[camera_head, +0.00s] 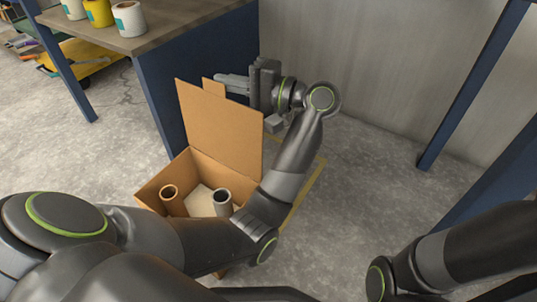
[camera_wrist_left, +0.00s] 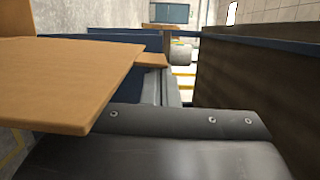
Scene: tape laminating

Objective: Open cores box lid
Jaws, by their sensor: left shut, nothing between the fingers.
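The cardboard cores box (camera_head: 150,190) stands on the floor below the workbench. Its lid (camera_head: 220,125) is raised and stands up roughly upright along the far side. The top is open and shows a brown core (camera_head: 172,200) and a grey core (camera_head: 222,203) inside. My left gripper (camera_head: 228,82) is shut and empty beside the upper part of the lid, on its far side. I cannot tell whether it touches the lid. In the left wrist view the cardboard lid (camera_wrist_left: 85,75) fills the left side, close to the gripper. My right gripper is out of view.
A grey wall (camera_head: 370,70) is behind. Blue posts (camera_head: 470,90) stand at the right. Concrete floor (camera_head: 345,210) is clear right of the box.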

